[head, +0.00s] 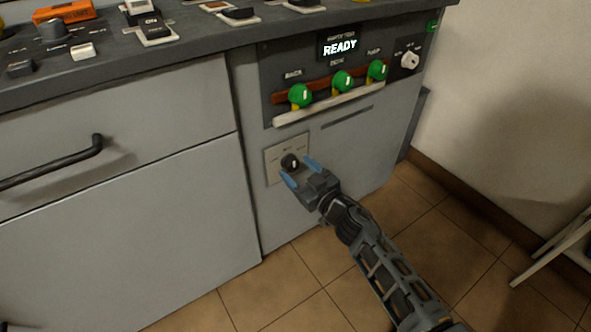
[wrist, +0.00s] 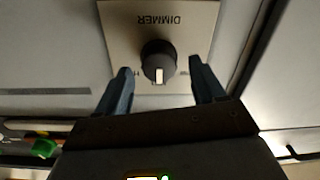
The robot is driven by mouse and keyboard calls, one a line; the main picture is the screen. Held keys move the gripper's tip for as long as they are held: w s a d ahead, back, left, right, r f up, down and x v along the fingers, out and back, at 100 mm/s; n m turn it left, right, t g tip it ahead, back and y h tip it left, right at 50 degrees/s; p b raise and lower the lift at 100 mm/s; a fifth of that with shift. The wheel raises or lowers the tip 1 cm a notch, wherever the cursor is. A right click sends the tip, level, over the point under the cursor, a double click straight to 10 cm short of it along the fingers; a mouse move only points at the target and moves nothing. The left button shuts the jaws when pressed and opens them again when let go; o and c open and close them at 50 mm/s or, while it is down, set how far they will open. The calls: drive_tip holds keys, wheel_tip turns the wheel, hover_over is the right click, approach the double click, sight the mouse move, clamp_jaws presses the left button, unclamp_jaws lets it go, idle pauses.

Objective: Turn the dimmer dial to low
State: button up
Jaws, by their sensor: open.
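The dimmer dial (head: 290,162) is a dark round knob on a pale plate (head: 273,174) low on the cabinet front. In the wrist view the dial (wrist: 158,60) sits near the middle of the plate (wrist: 120,25), whose DIMMER label reads upside down. Its white pointer mark points down in that view, between small markings at either side; the left one looks like an H, the right is unclear. My gripper (head: 295,166) is open in front of the plate. In the wrist view its blue fingers (wrist: 159,70) are either side of the dial, with gaps on both sides.
Above the plate is a panel with several green knobs (head: 343,81), a pale bar (head: 328,105), a READY display (head: 340,46) and a white rotary switch (head: 409,61). A drawer handle (head: 60,165) juts out at left. Tiled floor (head: 300,290) is open below.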

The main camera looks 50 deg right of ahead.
drive_tip(key=shift+x, duration=0.8)
drive_tip(key=shift+s, duration=0.1)
drive_tip(key=shift+c, duration=0.5)
drive_tip(key=c, duration=1)
drive_tip(key=shift+o, duration=0.2)
drive_tip(key=shift+n, duration=0.4)
drive_tip(key=n+p, duration=0.1)
drive_tip(key=n, duration=0.3)
drive_tip(key=shift+a+n, duration=0.1)
drive_tip(key=shift+n, duration=0.2)
drive_tip(key=n, duration=0.6)
drive_tip(key=shift+f, duration=0.1)
drive_tip(key=shift+n, duration=0.3)
